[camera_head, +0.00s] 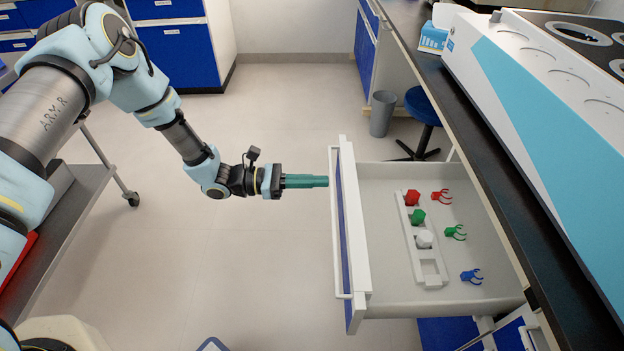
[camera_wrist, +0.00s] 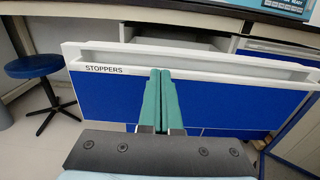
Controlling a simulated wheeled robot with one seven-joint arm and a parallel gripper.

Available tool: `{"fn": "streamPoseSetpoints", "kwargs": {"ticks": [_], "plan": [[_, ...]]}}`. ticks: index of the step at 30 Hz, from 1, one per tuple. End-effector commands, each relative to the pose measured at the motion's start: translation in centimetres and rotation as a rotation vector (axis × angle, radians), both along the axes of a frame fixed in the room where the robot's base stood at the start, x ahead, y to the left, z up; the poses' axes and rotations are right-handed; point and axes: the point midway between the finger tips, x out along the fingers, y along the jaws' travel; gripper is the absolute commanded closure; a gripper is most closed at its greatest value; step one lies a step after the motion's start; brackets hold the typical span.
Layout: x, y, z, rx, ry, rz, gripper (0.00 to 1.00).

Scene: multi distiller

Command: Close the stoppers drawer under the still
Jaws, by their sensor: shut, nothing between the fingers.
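The stoppers drawer (camera_head: 385,250) is pulled out from under the bench, below the still (camera_head: 560,110). Its blue front with a white top edge carries the label STOPPERS in the wrist view (camera_wrist: 225,105). Inside are a white rack (camera_head: 408,235) holding red, green and white stoppers, and loose red, green and blue clips (camera_head: 456,232). My gripper (camera_head: 328,181) is shut and empty, its green fingers pointing at the drawer front near its far end. The fingertips (camera_wrist: 160,73) are at or very close to the front; I cannot tell whether they touch.
A blue stool (camera_head: 422,105) and a grey bin (camera_head: 382,113) stand beyond the drawer. The black bench top (camera_head: 450,100) runs along the right. A grey cart (camera_head: 65,220) stands at the left. The floor (camera_head: 230,270) before the drawer is mostly clear.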

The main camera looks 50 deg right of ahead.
Motion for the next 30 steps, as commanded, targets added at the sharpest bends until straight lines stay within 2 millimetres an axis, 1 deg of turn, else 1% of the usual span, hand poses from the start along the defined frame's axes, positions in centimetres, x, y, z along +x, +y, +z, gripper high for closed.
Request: {"fn": "streamPoseSetpoints", "kwargs": {"ticks": [5,8,11,14,20,30], "plan": [[-0.1,0.0,0.0,0.000,0.000,0.000,1.00],[-0.5,-0.3,0.0,0.000,0.000,-0.001,1.00],[-1.3,-0.9,-0.1,-0.001,0.002,-0.001,1.00],[-2.6,-1.9,-0.1,-0.002,0.002,-0.002,1.00],[-6.6,-4.8,-0.2,-0.002,0.003,-0.003,1.00],[-14.3,-10.4,-0.3,-0.002,0.002,-0.003,1.00]]}}
